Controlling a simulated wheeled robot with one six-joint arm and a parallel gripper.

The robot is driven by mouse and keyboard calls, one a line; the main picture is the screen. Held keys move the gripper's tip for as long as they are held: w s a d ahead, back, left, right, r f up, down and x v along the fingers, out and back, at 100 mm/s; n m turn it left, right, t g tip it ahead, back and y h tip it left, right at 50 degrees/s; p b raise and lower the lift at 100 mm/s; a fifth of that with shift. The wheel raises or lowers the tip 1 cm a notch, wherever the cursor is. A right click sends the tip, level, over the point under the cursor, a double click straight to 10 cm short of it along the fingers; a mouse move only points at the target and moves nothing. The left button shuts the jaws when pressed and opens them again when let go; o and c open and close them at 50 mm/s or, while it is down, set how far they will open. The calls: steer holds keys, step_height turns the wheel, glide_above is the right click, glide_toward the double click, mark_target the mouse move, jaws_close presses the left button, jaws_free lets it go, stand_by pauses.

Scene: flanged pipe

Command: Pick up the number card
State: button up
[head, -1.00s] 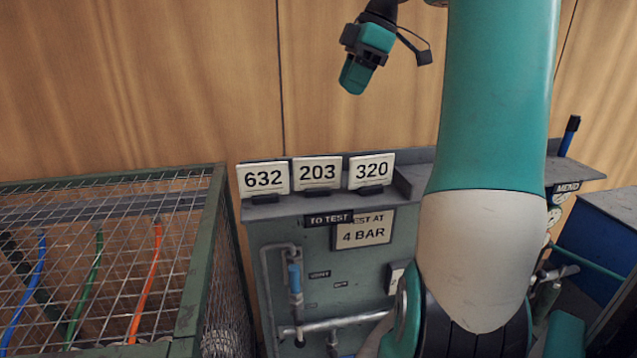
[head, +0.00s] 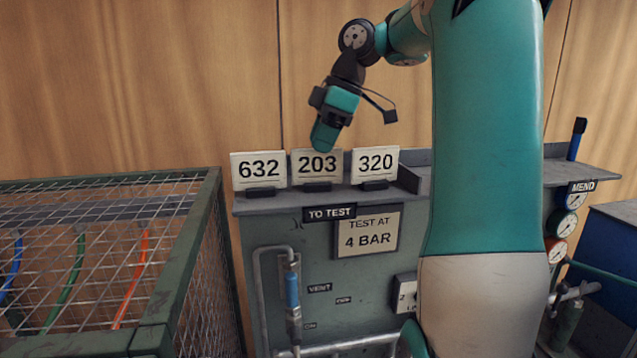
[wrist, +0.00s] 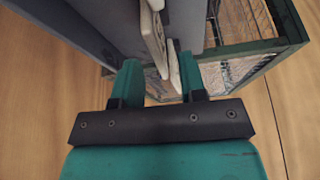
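Three white number cards stand upright in dark holders on the grey shelf (head: 420,202). In the head view they read 632 (head: 258,168), 203 (head: 304,166) and 320 (head: 376,165), from left to right. My gripper (head: 323,140) points down at the 203 card, and its tip overlaps the card's top edge in the picture. In the wrist view the two teal fingers (wrist: 160,74) are spread apart. Pale card edges (wrist: 174,66) show between and beyond them. I see no card gripped, and which card lies between the fingers is unclear there.
A green-framed wire cage (head: 150,245) with coloured hoses stands at the left. A raised shelf part (head: 425,170) is right of the cards. A "TEST AT 4 BAR" sign (head: 367,234) is on the panel below. A wooden wall (head: 130,80) stands behind.

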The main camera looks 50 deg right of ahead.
mark_target(317, 170)
steer(key=shift+x, duration=1.2)
steer(key=shift+f+b, duration=0.25)
steer(key=shift+b, duration=0.2)
jaws_close()
